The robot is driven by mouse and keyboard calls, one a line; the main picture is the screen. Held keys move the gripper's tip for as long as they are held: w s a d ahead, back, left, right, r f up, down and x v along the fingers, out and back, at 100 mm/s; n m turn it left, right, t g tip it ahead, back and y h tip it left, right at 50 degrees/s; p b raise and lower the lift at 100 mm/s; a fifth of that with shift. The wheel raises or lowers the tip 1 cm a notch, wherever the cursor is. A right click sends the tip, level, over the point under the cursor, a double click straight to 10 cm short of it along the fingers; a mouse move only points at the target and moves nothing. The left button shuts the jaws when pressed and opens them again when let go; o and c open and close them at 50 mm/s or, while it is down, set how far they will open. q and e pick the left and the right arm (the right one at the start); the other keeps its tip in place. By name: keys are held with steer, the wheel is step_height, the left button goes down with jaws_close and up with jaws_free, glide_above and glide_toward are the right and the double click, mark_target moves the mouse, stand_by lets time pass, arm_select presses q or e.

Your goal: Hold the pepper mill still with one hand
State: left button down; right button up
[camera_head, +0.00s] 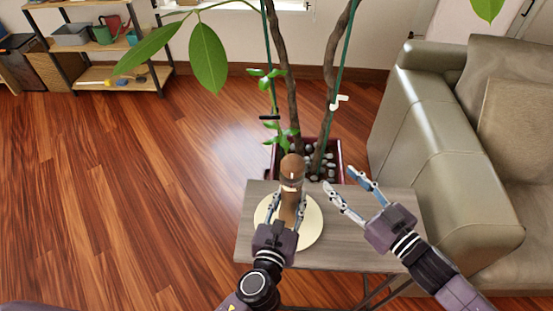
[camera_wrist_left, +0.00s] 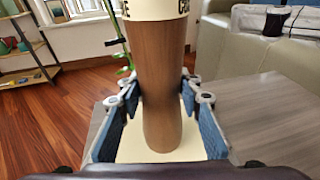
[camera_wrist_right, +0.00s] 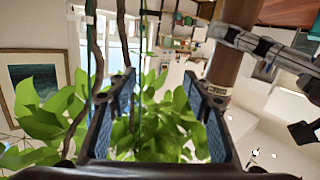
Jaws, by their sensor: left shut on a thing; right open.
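The brown wooden pepper mill (camera_head: 291,172) stands upright on a round cream board (camera_head: 311,228) on a small grey table. It has a pale band near its top. My left gripper (camera_head: 286,205) is around its lower body. In the left wrist view the mill (camera_wrist_left: 153,85) fills the space between the blue pads, and the fingers press on both sides. My right gripper (camera_head: 349,183) is open and empty, to the right of the mill and apart from it. In the right wrist view part of the mill (camera_wrist_right: 234,45) shows beyond the fingers.
A potted plant (camera_head: 332,160) with thin trunks stands right behind the table. A grey-green sofa (camera_head: 430,130) is close on the right. The right part of the table top (camera_head: 345,248) is bare. A shelf (camera_head: 95,45) with pots stands far left, with open wooden floor before it.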

mark_target(300, 182)
steer(key=s+a+r+y, duration=0.1)
steer(key=a, duration=0.1)
steer(key=s+a+r+y, duration=0.1)
steer(key=s+a, duration=0.1)
steer(key=a, duration=0.1)
steer(key=s+a+r+g, duration=0.1)
steer(key=s+a, duration=0.1)
steer(key=shift+a+n+y, duration=0.3)
steer(key=shift+a+y, duration=0.05)
steer(key=shift+y, duration=0.05)
steer(key=shift+s+a+r, duration=0.1)
steer(key=shift+a+r, duration=0.1)
steer(key=shift+a, duration=0.05)
steer(key=x, duration=1.1)
steer(key=shift+w+a, duration=0.25)
steer(key=shift+w, duration=0.05)
steer(key=shift+f, duration=0.1)
steer(key=shift+c, duration=0.2)
steer(key=shift+s, duration=0.1)
steer(key=c, duration=1.1)
steer(key=shift+c, duration=0.2)
